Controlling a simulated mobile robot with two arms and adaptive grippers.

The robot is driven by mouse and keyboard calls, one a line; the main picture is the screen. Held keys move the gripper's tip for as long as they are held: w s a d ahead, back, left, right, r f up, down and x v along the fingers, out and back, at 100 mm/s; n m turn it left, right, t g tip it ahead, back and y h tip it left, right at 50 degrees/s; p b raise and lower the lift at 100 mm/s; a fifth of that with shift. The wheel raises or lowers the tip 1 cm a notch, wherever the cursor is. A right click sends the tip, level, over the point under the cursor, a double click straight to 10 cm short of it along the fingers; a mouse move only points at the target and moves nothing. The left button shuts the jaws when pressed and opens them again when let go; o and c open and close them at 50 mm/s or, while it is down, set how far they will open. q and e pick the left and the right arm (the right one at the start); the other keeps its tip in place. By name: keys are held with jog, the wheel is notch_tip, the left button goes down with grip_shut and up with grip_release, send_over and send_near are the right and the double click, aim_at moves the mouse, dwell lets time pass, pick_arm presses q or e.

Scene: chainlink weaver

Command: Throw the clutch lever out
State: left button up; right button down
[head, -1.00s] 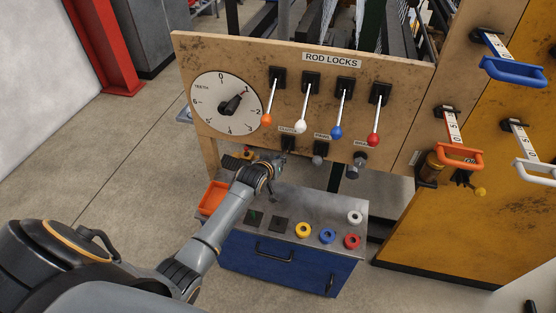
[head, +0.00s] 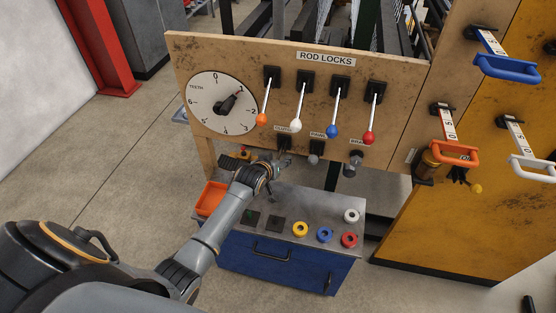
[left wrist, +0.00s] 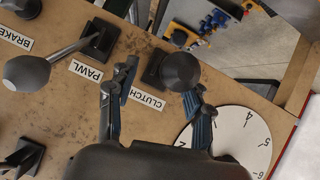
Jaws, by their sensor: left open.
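The clutch lever (left wrist: 180,72) is a short black lever with a dark round knob, seen nearly end-on beside the CLUTCH label (left wrist: 146,99) in the left wrist view. In the head view the clutch lever (head: 284,143) is leftmost of the three low levers on the board. My left gripper (left wrist: 160,82) is open. Its fingertips stand on either side of the label, with the knob just ahead of them and closer to the right finger. I cannot tell whether they touch. In the head view my left gripper (head: 276,165) is just below the clutch lever. My right gripper is out of view.
The pawl lever (left wrist: 60,55) is close beside the left finger; the brake lever (head: 353,163) is further right. Rod-lock levers (head: 301,105) hang above, beside the teeth dial (head: 207,108). A blue cabinet (head: 290,262) with coloured rings stands below, an orange bin (head: 211,198) at its left.

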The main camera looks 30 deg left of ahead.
pick_arm(q)
jog(key=shift+s+a, duration=0.1)
jog(key=shift+s+r, duration=0.25)
jog(key=shift+s, duration=0.15)
jog(key=v, duration=1.1)
jog(key=shift+r, duration=0.1)
